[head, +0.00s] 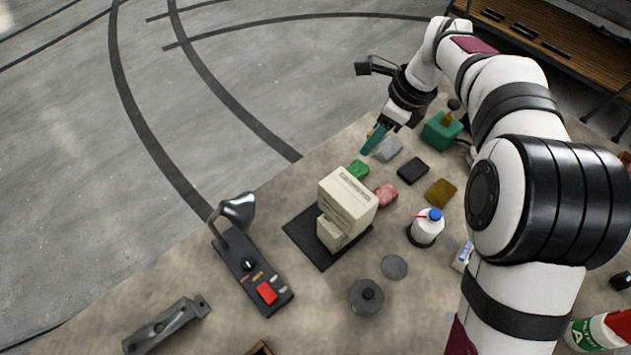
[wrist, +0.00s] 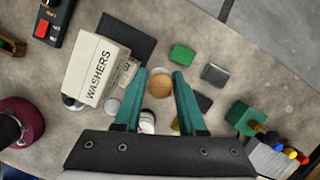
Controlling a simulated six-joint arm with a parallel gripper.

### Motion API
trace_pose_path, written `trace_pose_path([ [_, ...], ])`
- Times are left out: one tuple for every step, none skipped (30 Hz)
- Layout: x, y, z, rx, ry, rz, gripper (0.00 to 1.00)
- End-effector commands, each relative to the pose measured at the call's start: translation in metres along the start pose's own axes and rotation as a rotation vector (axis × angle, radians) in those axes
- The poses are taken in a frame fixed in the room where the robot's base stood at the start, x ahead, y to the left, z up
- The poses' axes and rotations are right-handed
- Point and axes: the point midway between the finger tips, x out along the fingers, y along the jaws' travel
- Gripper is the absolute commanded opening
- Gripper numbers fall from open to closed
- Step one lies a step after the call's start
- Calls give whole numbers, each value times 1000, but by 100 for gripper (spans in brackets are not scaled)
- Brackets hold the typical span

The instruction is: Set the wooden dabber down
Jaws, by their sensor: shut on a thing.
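The wooden dabber shows in the wrist view as a round tan end (wrist: 160,85) between the two teal fingertips. My gripper (wrist: 159,76) is shut on it. In the head view my gripper (head: 373,139) points down over the far part of the table, near the grey block (head: 388,151) and the green block (head: 358,169).
Black (head: 413,171), olive (head: 440,193) and pink (head: 386,195) blocks lie nearby. A cream WASHERS box (head: 346,200) stands on a dark mat. A blue-capped bottle (head: 428,226), a lidded grey tin (head: 366,297) and a switch panel (head: 252,272) are nearer.

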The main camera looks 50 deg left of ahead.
Motion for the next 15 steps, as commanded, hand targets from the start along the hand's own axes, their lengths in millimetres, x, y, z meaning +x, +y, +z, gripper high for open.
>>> trace_pose_path([
  [11, 1, -4, 1, 1, 5, 0],
  [18, 1, -6, 0, 2, 4, 0],
  [26, 1, -8, 1, 1, 5, 0],
  [34, 1, -11, 0, 2, 6, 0],
  [41, 1, -13, 0, 2, 6, 0],
  [48, 1, -15, 0, 1, 5, 0],
  [54, 1, -17, -1, 2, 5, 0],
  [60, 1, -19, -1, 2, 6, 0],
  [66, 1, -20, -1, 1, 5, 0],
  [70, 1, -20, -2, 1, 4, 0],
  [74, 1, -19, -3, 1, 3, 0],
  [81, 2, -15, -4, 1, 4, 0],
  [88, 3, -10, -6, 1, 5, 0],
  [95, 4, -3, -6, 1, 6, 0],
  [106, 6, 7, -8, 2, 6, 0],
])
